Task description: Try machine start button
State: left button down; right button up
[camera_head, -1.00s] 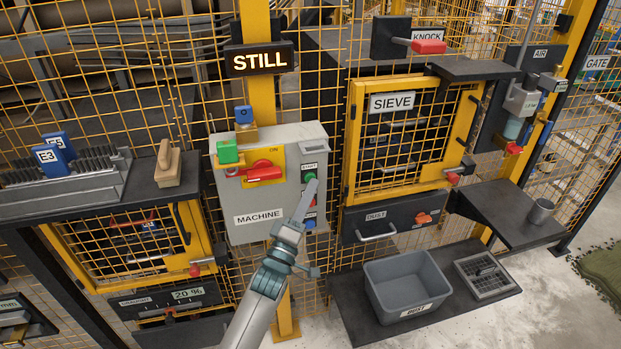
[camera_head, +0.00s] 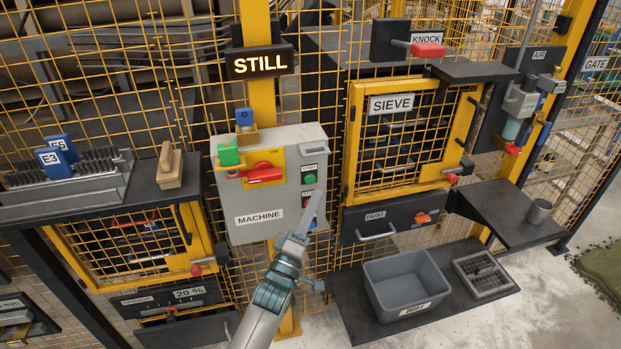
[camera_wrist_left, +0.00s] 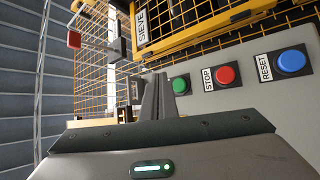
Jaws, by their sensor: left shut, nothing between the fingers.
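The grey machine box (camera_head: 262,200) is mounted on the yellow post and carries a red rotary handle (camera_head: 264,173) by an ON mark. The green start button (camera_head: 309,179) is on its right side, and in the left wrist view it shows as a green button (camera_wrist_left: 180,84) partly behind my fingers. The red stop button (camera_wrist_left: 226,75) and blue reset button (camera_wrist_left: 291,61) are beside it there. My left gripper (camera_head: 317,198) is shut and empty, in front of the box just below and right of the start button. Contact cannot be told. The lit sign (camera_head: 260,62) reads STILL.
A green block (camera_head: 228,153) and a blue padlock-like piece (camera_head: 244,117) sit at the box's left. The yellow-framed sieve door (camera_head: 405,145) stands to the right. A grey dust bin (camera_head: 405,280) lies below it on a dark shelf. Mesh fencing surrounds everything.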

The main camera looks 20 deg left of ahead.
pick_arm(q)
jog(key=shift+s+d+p, duration=0.3)
jog(key=shift+s+d, duration=0.35)
jog(key=shift+s, duration=0.3)
